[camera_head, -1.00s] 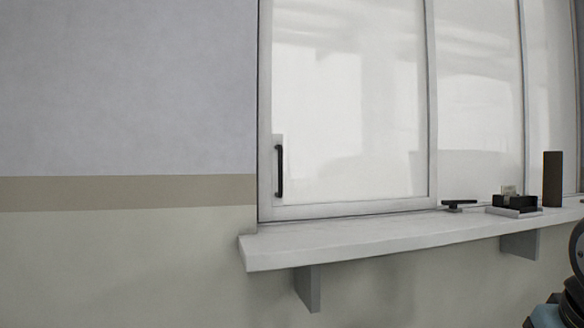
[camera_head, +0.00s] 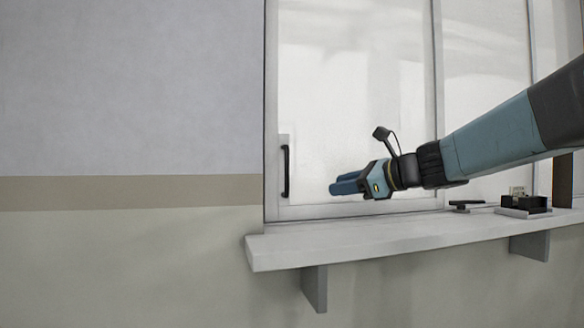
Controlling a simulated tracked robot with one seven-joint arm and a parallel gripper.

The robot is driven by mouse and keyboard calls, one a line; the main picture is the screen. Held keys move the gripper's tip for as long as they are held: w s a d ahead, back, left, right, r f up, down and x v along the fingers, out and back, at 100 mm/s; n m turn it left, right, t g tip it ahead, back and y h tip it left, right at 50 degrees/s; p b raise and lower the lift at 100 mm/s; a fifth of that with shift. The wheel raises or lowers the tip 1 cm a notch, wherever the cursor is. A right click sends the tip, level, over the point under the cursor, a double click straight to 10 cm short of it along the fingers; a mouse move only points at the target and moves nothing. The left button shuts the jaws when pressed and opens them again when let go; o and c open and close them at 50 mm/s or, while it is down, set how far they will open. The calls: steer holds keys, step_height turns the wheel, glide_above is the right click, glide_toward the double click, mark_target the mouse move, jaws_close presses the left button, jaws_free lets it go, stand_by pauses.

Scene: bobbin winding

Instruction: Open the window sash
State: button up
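The window sash (camera_head: 350,90) is a pale-framed glass panel at the left of the window. Its left edge meets the window frame at the wall, and I see no gap there. A black vertical handle (camera_head: 286,172) sits low on the sash's left side. My gripper (camera_head: 336,184) is in front of the lower part of the sash, to the right of the handle and apart from it, pointing left. Its blue fingers are seen side-on and overlap, so I cannot tell how far apart they are. Nothing shows between them.
A pale sill shelf (camera_head: 350,242) on brackets runs below the window. On its right stand a black tray with small items (camera_head: 524,204), a dark flat object (camera_head: 465,205) and a dark upright block (camera_head: 562,180), partly behind my arm. The left part of the shelf is clear.

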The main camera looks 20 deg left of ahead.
steer(key=w+a+r+m+t+y, duration=0.1)
steer(key=w+a+r+m+y, duration=0.1)
steer(key=w+a+r+m, duration=0.3)
glide_above(287, 191)
steer(key=w, duration=0.1)
steer(key=shift+a+f, duration=0.15)
steer(key=shift+f, duration=0.45)
steer(key=shift+c, duration=0.3)
jaws_close()
